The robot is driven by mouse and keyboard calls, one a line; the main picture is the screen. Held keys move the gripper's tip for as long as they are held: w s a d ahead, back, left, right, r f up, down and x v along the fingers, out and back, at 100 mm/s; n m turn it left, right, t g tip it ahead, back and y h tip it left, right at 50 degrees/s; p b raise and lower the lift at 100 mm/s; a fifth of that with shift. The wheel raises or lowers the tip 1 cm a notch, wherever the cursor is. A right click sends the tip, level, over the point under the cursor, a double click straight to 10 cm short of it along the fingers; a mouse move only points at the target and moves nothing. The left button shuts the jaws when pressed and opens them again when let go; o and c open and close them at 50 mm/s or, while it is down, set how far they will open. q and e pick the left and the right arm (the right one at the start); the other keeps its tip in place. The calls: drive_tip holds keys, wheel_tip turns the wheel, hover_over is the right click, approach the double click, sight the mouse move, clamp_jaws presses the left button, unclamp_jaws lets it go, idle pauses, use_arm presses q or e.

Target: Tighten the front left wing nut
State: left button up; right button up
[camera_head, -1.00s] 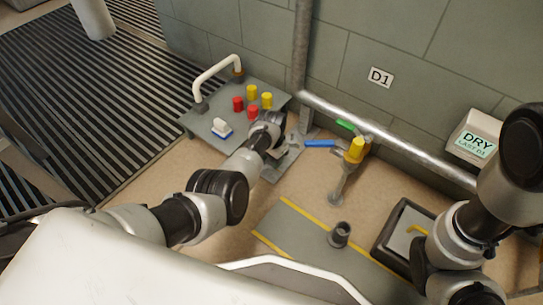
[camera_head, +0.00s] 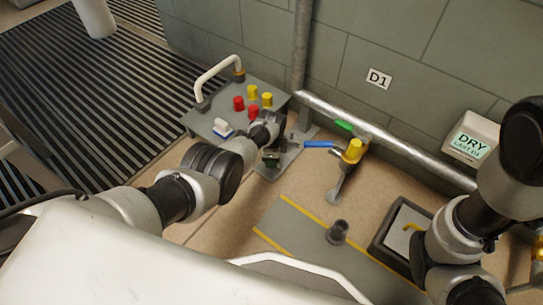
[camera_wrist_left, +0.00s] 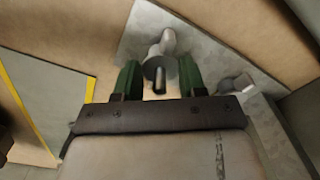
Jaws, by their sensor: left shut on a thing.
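A grey base plate (camera_wrist_left: 205,50) lies on the floor at the foot of the pipe. A grey bolt-like fitting with a collar, likely a wing nut (camera_wrist_left: 158,68), stands on it between my left gripper's green fingers. My left gripper (camera_wrist_left: 158,82) is shut on this fitting; its wings are hard to make out. A second grey fitting (camera_wrist_left: 236,85) stands to the right on the plate. In the head view my left gripper (camera_head: 271,160) is low over the base plate, with the nut hidden there. My right arm is at the right, but its gripper is not visible.
A panel (camera_head: 205,122) with red and yellow knobs and a white handle stands to the left. A blue-handled valve (camera_head: 319,145) with a yellow cap is right of the plate. A grey cup (camera_head: 338,232) stands on a mat, left of a black-rimmed tray (camera_head: 378,245).

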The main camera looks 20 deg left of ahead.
use_arm(q)
drive_tip(key=shift+m, duration=1.1)
drive_tip(key=o, duration=0.9)
drive_tip(key=shift+r, duration=0.1)
